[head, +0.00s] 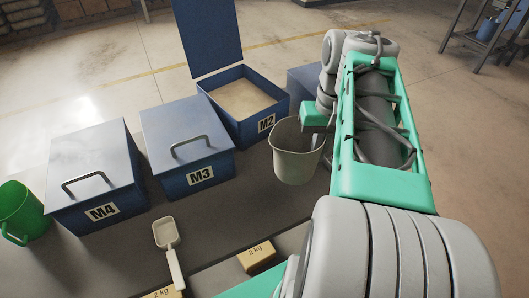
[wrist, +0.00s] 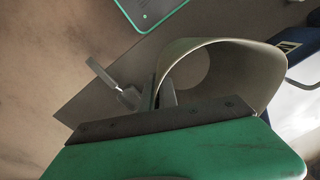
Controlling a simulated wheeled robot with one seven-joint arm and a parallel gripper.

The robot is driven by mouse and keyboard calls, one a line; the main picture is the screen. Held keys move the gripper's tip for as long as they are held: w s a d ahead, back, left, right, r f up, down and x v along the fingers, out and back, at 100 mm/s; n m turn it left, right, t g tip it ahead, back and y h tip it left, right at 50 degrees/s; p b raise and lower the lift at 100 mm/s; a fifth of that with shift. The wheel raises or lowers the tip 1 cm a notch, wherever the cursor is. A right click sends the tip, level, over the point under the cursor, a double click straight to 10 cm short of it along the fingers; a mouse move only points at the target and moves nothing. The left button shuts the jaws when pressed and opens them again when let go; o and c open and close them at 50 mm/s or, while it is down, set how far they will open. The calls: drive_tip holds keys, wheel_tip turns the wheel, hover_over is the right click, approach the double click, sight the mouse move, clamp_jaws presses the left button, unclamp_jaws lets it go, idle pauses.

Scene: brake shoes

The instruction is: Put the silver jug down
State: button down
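The silver jug (head: 292,166) is a pale grey, open-topped vessel. In the head view it is upright or nearly so, at the right of the bins, over the dark table. I cannot tell whether its base touches the table. In the wrist view the jug (wrist: 225,62) shows its wide mouth and hollow inside. My gripper (wrist: 152,98) is at its side, with the jug's wall between the two fingers, and looks shut on it. In the head view my arm hides most of the gripper.
Lidded blue bins M4 (head: 95,172) and M3 (head: 188,140) stand left. Bin M2 (head: 232,80) is open, holding pale grainy material. Bare table lies around the scoop.

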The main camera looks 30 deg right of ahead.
sight(301, 143)
drive_tip(key=w+f, duration=0.1)
drive_tip(key=w, duration=0.1)
drive_tip(key=w+f, duration=0.1)
drive_tip(key=w, duration=0.1)
drive_tip(key=w+f, duration=0.1)
drive_tip(key=w, duration=0.1)
drive_tip(key=shift+w+f+p, duration=0.3)
drive_tip(key=shift+w+f, duration=0.1)
drive_tip(key=w+f, duration=0.1)
drive_tip(key=f, duration=0.1)
drive_tip(key=w+f, duration=0.1)
drive_tip(key=f, duration=0.2)
drive_tip(key=w+f, duration=0.2)
drive_tip(key=shift+d+f, duration=0.1)
drive_tip(key=shift+f, duration=0.25)
drive_tip(key=shift+f, duration=0.1)
drive_tip(key=c, duration=2.1)
unclamp_jaws()
drive_tip(key=shift+f, duration=0.15)
drive_tip(key=shift+c, duration=0.2)
drive_tip(key=o, duration=0.5)
drive_tip(key=shift+c, duration=0.2)
